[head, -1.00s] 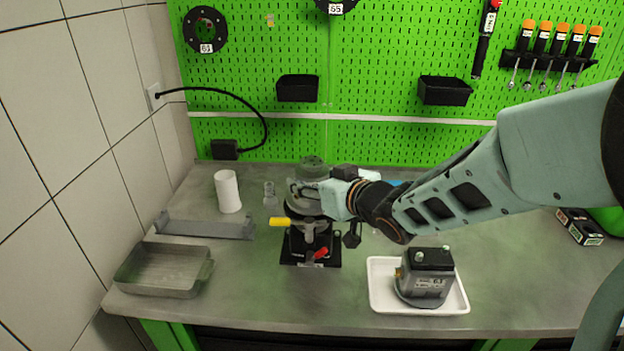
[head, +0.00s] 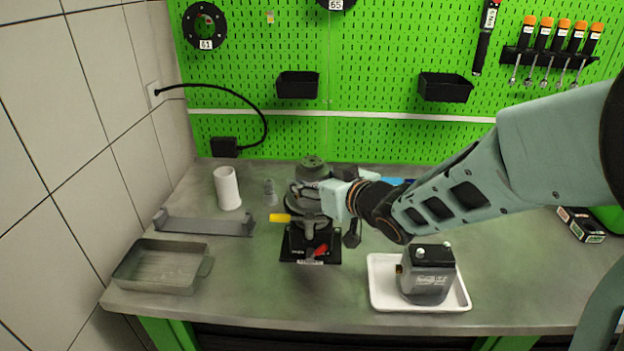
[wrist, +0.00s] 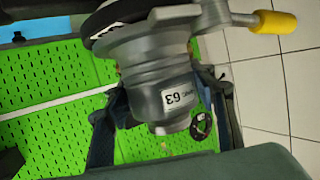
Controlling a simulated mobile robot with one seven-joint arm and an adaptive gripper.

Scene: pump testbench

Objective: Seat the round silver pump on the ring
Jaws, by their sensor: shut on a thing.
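The round silver pump, labelled 63, stands upright between my fingers in the wrist view (wrist: 150,75), and its rounded top shows in the head view (head: 313,164). My gripper (head: 307,192) is shut on its body from the right. The pump is right at the metal ring of the clamp stand, with the yellow handle (head: 281,218) on its left; this handle also shows in the wrist view (wrist: 275,22).
A white tray (head: 384,301) at the front right holds a dark boxy pump (head: 428,272). An empty grey metal tray (head: 150,285), a grey bracket (head: 205,223) and a white cylinder (head: 228,188) are on the left. The bench between the stand and the metal tray is clear.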

